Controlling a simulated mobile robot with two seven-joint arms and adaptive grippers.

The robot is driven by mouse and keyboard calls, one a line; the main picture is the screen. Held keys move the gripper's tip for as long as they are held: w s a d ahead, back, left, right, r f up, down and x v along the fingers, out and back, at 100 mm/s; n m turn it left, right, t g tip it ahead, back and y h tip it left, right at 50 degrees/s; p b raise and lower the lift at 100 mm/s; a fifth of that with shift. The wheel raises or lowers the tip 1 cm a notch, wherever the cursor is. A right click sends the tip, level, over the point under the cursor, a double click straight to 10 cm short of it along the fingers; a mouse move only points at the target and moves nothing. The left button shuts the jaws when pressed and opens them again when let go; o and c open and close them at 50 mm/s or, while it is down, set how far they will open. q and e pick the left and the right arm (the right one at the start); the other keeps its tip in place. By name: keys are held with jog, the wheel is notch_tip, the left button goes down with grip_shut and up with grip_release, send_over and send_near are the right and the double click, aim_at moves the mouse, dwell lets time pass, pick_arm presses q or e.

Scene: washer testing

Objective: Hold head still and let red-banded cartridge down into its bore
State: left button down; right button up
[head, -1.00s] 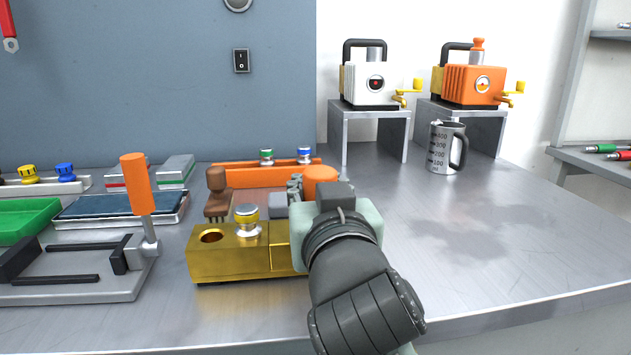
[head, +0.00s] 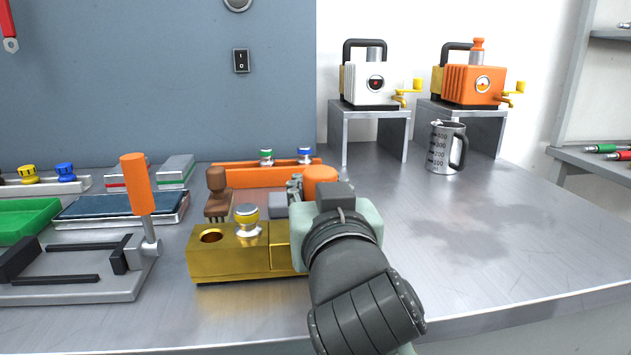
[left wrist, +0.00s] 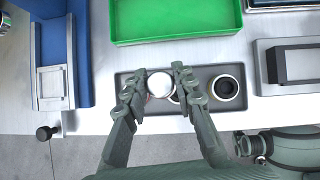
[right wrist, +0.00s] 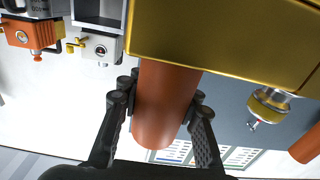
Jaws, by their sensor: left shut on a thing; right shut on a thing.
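The left gripper is outside the head view. My right gripper (right wrist: 160,108) is shut on a brown-orange cylinder (right wrist: 163,105) that adjoins a brass block (right wrist: 225,35). In the head view the brass block (head: 228,262) stands on the bench, with an open bore (head: 211,236) and a yellow-banded cartridge (head: 246,222); my right gripper hides its right end.
A clamp with an orange handle (head: 138,184) stands left of the brass block. The bench right of my right arm is clear up to a measuring jug (head: 440,150).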

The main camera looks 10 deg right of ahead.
dwell(0.3)
pick_arm(q)
jog(key=s+d+r+m+h, duration=0.1)
jog(key=d+r+m, duration=0.15)
jog(key=d, duration=1.15)
jog(key=d+r+m+h, duration=0.1)
jog(key=d+r, duration=0.3)
jog(key=d, duration=0.9)
jog(key=s+d+r+m+h, duration=0.1)
jog(key=d+r+m, duration=0.15)
jog(key=d, duration=1.15)
jog(key=w+d+f+m+g+h, duration=0.1)
jog(key=w+d+f+m, duration=0.2)
jog(key=d+f, duration=0.3)
jog(key=shift+w+d+f+g+h, duration=0.3)
jog(key=shift+d+f+h, duration=0.1)
jog(key=shift+f, duration=1.85)
jog(key=shift+f, duration=1.15)
jog(key=shift+f, duration=0.2)
